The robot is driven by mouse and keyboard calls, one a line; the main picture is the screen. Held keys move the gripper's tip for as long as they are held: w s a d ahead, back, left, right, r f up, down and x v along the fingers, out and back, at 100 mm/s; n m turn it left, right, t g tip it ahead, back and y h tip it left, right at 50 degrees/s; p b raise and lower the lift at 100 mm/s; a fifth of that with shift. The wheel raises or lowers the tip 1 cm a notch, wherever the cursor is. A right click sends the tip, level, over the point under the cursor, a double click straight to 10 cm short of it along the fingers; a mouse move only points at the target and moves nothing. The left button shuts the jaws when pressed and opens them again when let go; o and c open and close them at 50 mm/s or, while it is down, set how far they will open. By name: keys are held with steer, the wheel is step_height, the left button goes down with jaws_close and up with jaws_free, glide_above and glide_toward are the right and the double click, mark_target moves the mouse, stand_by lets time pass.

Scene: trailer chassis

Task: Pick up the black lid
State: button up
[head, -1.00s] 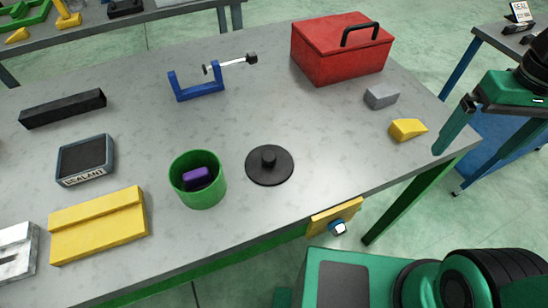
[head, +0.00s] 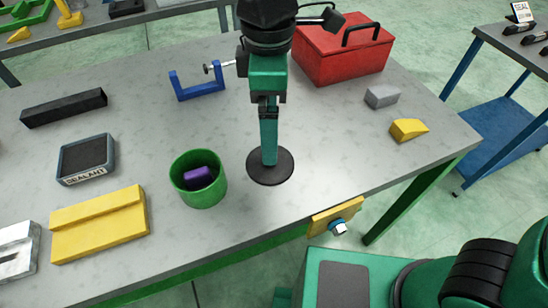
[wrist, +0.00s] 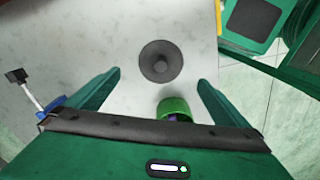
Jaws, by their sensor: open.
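The black lid (head: 284,176) is a flat round disc with a central knob, lying on the grey table near its front edge. In the head view my gripper (head: 269,160) is over the lid, pointing down, and hides its knob. In the wrist view the lid (wrist: 161,62) shows whole, with its knob in the middle. It lies beyond the fingertips, roughly centred between them. The fingers of my gripper (wrist: 159,78) are wide apart with nothing between them.
A green cup (head: 205,190) holding a purple block (head: 198,178) stands just left of the lid. A blue clamp (head: 197,91), a red toolbox (head: 340,55), a grey block (head: 382,97) and a yellow block (head: 408,130) lie farther back. The table is clear right of the lid.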

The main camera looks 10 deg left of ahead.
step_height(320, 180, down, 10)
steer(key=shift+a+f, duration=0.1)
steer(key=shift+f, duration=0.1)
stand_by(0.4)
steer(key=c, duration=1)
